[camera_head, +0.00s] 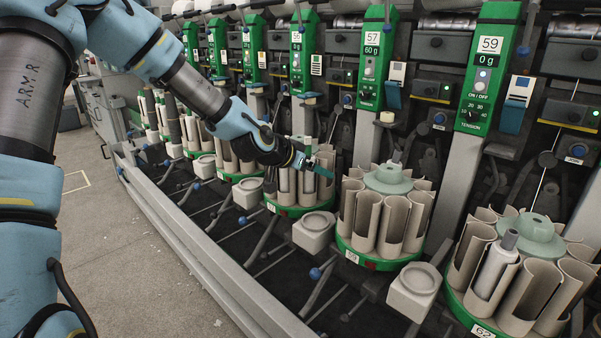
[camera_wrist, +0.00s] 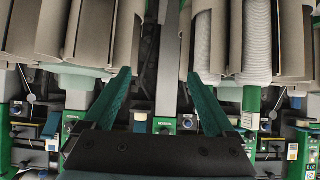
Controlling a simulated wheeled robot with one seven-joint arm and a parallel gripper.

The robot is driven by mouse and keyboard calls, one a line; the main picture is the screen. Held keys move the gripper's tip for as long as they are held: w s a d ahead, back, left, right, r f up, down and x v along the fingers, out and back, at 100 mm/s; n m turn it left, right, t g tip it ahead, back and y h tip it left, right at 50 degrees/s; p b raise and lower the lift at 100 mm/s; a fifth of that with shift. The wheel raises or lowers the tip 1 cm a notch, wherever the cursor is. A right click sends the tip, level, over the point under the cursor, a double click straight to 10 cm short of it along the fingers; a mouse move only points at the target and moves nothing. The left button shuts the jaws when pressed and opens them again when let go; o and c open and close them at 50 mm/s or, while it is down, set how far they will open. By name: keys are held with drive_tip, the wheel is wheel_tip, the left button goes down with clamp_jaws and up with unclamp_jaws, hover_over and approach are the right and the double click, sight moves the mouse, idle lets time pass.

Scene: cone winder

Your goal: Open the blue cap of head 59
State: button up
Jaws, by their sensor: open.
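The green panel of head 59 (camera_head: 490,62) stands at the upper right of the head view, its display reading 0 g. Just right of it is a blue cap (camera_head: 512,119), under a white piece with blue stripes (camera_head: 519,89). It looks closed, but I cannot be sure. My gripper (camera_head: 322,163), with dark green fingers, is far left of that cap, beside the carousels below the panels of heads 56 and 57. In the wrist view my gripper (camera_wrist: 158,76) is spread open with nothing between its fingers. I cannot pick out head 59 in the wrist view.
A carousel with beige tubes (camera_head: 388,215) stands right of my gripper. Another (camera_head: 525,285) at the lower right holds a white bobbin (camera_head: 497,262). Pale square blocks (camera_head: 414,290) and blue-knobbed levers stick out in front. The floor (camera_head: 120,230) at left is mostly clear.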

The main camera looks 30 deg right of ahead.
drive_tip(key=shift+w+a+f+y, duration=0.1)
drive_tip(key=shift+a+f+y, duration=0.1)
drive_tip(key=shift+a, duration=0.55)
drive_tip(key=shift+w+a+f+y, duration=0.1)
drive_tip(key=shift+a+f+y, duration=0.1)
drive_tip(key=shift+a, duration=0.55)
